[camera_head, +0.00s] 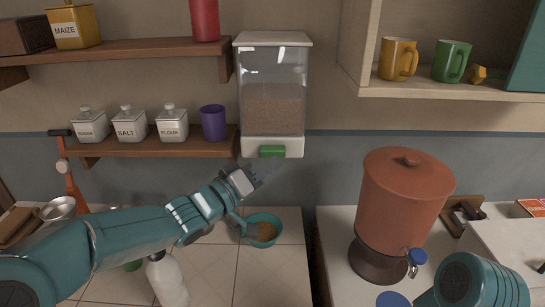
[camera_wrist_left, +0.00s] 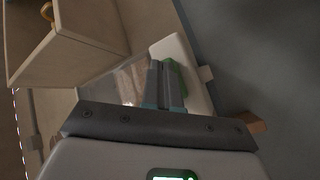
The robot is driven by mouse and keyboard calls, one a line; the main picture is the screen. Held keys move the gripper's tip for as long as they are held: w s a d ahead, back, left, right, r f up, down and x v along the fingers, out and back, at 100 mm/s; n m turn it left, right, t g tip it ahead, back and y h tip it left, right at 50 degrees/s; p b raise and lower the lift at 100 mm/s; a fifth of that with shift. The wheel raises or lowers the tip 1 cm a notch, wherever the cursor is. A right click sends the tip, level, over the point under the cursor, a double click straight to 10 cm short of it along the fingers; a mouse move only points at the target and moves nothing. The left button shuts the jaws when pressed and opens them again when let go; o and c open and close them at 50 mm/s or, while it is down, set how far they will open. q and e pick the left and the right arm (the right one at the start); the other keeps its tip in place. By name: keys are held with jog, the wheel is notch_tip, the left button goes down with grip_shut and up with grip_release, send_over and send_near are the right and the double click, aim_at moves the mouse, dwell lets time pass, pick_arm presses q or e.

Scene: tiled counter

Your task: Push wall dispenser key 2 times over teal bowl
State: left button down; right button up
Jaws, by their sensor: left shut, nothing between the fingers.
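The wall dispenser (camera_head: 273,100) is a clear box of brown grain with a white lid and white base. Its green key (camera_head: 272,151) is on the front of the base. My left gripper (camera_head: 266,168) is shut and empty just below and in front of the key. In the left wrist view the shut fingers (camera_wrist_left: 166,84) overlap the green key (camera_wrist_left: 179,80); I cannot tell whether they touch it. The teal bowl (camera_head: 262,245) stands on the counter below the dispenser with some brown grain in it. My right gripper is out of view.
White jars (camera_head: 130,124) and a purple cup (camera_head: 213,123) stand on the lower shelf left of the dispenser. A terracotta urn (camera_head: 402,200) with a blue tap stands right. A white bottle (camera_head: 167,278) is below my left arm. Tiles around the bowl are clear.

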pick_arm(q)
jog(key=s+b, duration=0.2)
jog(key=s, duration=0.3)
dwell(0.4)
dwell(0.5)
